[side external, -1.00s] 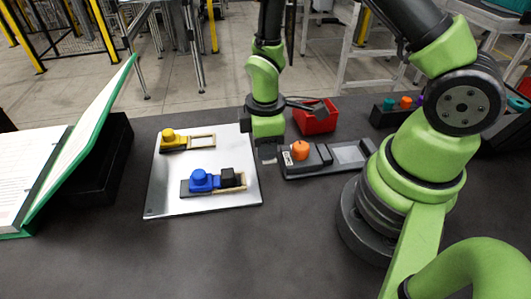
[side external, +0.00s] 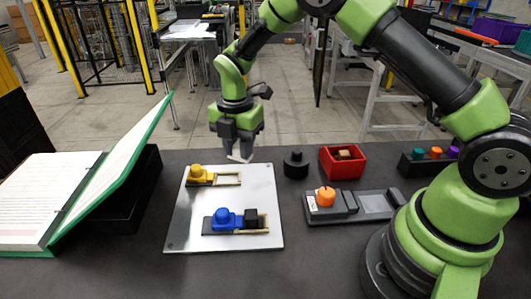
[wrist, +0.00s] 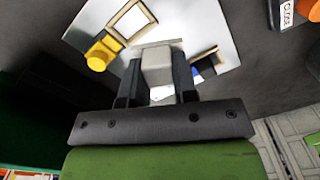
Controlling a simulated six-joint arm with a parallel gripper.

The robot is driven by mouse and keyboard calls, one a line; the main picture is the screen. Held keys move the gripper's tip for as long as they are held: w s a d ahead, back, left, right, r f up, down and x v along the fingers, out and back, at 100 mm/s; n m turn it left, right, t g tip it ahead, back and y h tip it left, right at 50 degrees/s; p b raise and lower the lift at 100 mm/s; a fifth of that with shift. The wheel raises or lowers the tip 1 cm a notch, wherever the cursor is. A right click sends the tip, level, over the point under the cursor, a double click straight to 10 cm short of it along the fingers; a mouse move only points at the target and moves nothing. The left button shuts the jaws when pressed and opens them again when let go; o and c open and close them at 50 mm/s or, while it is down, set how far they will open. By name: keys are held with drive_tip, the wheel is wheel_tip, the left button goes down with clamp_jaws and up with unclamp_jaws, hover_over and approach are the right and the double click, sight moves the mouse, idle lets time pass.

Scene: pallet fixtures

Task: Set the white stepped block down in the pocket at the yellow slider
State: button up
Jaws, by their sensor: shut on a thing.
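My gripper (side external: 237,138) is raised above the far edge of the white plate (side external: 183,226), pointing down. It is shut on the white stepped block (side external: 240,157), which hangs below the fingers. The wrist view shows the block (wrist: 157,68) between the two dark fingers, its wider part toward the plate. The yellow slider (side external: 196,174) sits at the left end of its fixture. The light-framed rectangular pocket (side external: 228,179) to its right looks empty. In the wrist view, the yellow slider (wrist: 100,53) and the pocket (wrist: 129,20) lie left of the block, unobstructed.
A blue slider (side external: 228,218) with a black block (side external: 252,218) beside it is nearer on the plate. To the right are a black round part (side external: 295,165), a red bin (side external: 342,169) and a fixture with an orange knob (side external: 325,197). A green-edged binder (side external: 110,175) leans at left.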

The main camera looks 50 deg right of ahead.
drive_tip(key=w+a+n, duration=0.1)
drive_tip(key=w+n, duration=0.3)
drive_tip(key=n, duration=0.1)
hover_over(227, 181)
drive_tip(key=shift+f, duration=3.05)
drive_tip(key=shift+f, duration=0.95)
drive_tip(key=o, duration=1)
drive_tip(key=shift+o, duration=1.3)
drive_tip(key=shift+r, duration=0.95)
wheel_tip(227, 181, up, 7)
